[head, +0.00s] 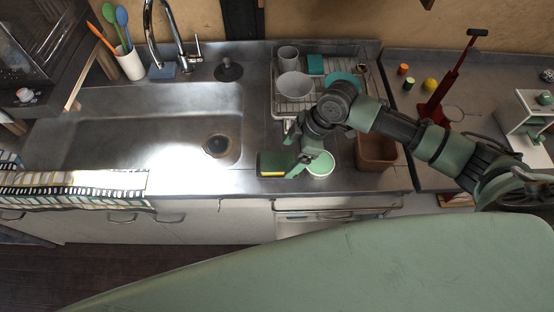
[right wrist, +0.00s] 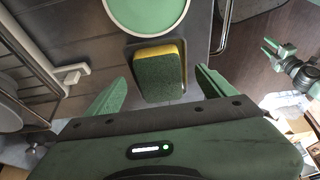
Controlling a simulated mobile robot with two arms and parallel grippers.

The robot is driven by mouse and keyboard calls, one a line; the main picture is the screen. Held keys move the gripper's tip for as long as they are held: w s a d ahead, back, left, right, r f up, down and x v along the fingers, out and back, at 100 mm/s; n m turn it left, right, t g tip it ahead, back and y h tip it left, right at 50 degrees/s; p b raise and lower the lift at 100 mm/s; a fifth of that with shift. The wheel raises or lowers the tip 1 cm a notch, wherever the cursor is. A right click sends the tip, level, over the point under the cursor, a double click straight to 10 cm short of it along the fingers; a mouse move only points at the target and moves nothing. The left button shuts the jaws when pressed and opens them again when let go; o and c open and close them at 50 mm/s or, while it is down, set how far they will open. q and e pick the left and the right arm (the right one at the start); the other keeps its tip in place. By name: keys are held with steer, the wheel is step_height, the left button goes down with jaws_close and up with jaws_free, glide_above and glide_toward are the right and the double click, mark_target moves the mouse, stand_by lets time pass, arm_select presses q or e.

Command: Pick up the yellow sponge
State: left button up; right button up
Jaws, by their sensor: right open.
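My right gripper (head: 294,157) is just to the right of the sponge in the head view. In the right wrist view its green fingers (right wrist: 161,84) are spread, one on each side of the sponge, with a gap on both sides. It holds nothing.
A green bowl with a pale rim (head: 320,165) stands close to the right of the sponge. A brown container (head: 376,152) is farther right, and a dish rack (head: 292,104) stands behind. The sink (head: 150,105) is left; the counter's front edge is close.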

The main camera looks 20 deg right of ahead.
mark_target(277, 163)
steer(key=shift+x, duration=1.2)
steer(key=shift+w+f, duration=0.15)
steer(key=shift+f, duration=0.05)
steer(key=c, duration=1.4)
arm_select(q)
steer(key=shift+w+r, duration=0.4)
steer(key=shift+w, duration=0.45)
arm_select(e)
steer(key=shift+r, duration=0.2)
